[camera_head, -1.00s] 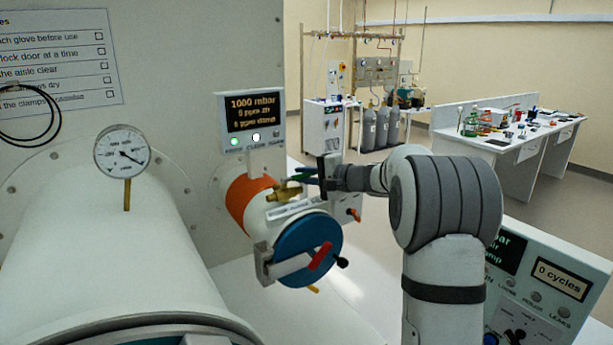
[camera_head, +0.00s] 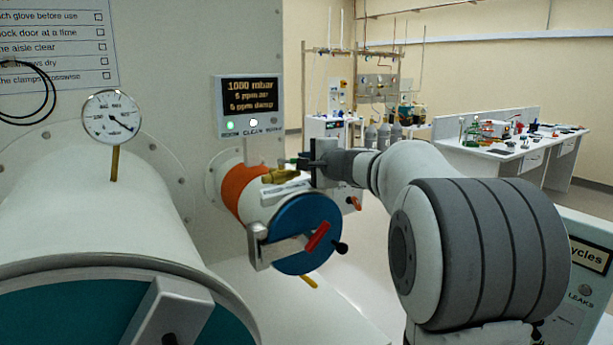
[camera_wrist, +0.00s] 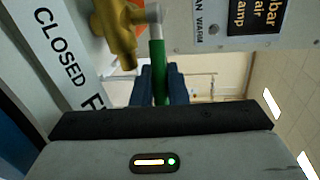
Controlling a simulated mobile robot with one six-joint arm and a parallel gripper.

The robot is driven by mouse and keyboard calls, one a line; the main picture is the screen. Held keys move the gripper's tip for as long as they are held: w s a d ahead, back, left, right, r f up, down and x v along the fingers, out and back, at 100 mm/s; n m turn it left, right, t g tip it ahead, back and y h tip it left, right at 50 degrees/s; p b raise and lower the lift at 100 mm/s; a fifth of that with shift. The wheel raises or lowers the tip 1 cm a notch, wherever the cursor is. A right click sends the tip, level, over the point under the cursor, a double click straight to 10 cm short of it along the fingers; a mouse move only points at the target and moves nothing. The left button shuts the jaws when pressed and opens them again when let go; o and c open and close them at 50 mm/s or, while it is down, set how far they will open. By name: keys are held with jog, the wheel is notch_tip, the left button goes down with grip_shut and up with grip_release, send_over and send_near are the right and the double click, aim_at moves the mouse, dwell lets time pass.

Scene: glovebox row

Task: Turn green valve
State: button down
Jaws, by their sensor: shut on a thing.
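The green valve handle (camera_wrist: 158,62) shows in the wrist view, running from a silver joint beside the brass valve body (camera_wrist: 118,30) into my gripper (camera_wrist: 165,88). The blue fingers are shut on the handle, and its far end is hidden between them. In the head view the brass valve (camera_head: 280,175) sits on top of the small orange and white port cylinder, and my gripper (camera_head: 302,163) is at its right side. The handle is too small there to make out well. A label reading CLOSED (camera_wrist: 60,60) lies beside the valve.
A blue round door (camera_head: 306,232) with a red lever and black knob closes the small port just below. A display box (camera_head: 248,105) stands above it. A large white cylinder (camera_head: 120,220) with a gauge (camera_head: 111,117) is at left. Benches stand far right.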

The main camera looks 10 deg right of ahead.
jog(key=shift+s+a+f+m+t+h+b, duration=0.1)
jog(key=shift+s+m+t+h+b, duration=0.25)
jog(key=shift+m+h+b, duration=0.55)
jog(key=c, duration=1.7)
grip_release()
jog(key=shift+b+v, duration=0.45)
jog(key=shift+v, duration=3.45)
jog(key=shift+c, duration=0.2)
